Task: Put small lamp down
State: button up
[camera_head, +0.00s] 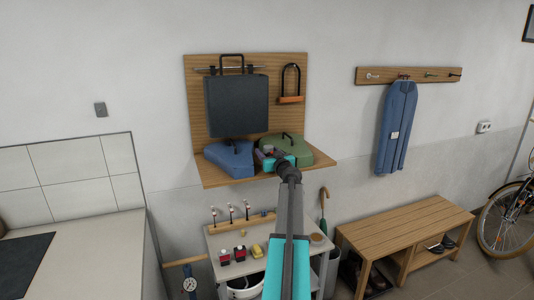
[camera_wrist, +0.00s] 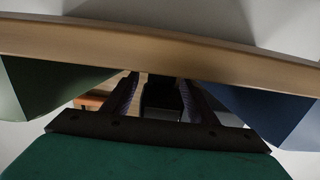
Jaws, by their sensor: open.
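My gripper (camera_head: 263,156) is at the wooden wall shelf (camera_head: 215,182), between a blue case (camera_head: 230,158) and a green case (camera_head: 290,149). In the wrist view my gripper (camera_wrist: 160,102) has its two fingers apart. A small dark block (camera_wrist: 161,93) shows in the gap between them. I cannot tell whether it is the small lamp or whether the fingers touch it. No lamp is clearly recognisable in the head view, where my arm and gripper cover the middle of the shelf.
A black case (camera_head: 237,105) and an orange-and-black U-shaped item (camera_head: 291,84) hang on the backboard above. The two cases leave little side room. A blue folded item (camera_head: 395,130) hangs at right.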

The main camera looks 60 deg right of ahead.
jog(key=b+v, duration=0.4)
jog(key=v, duration=0.7)
jog(key=shift+s+a, duration=0.2)
jog(key=shift+o, duration=0.2)
jog(key=shift+f, duration=0.1)
dwell(0.4)
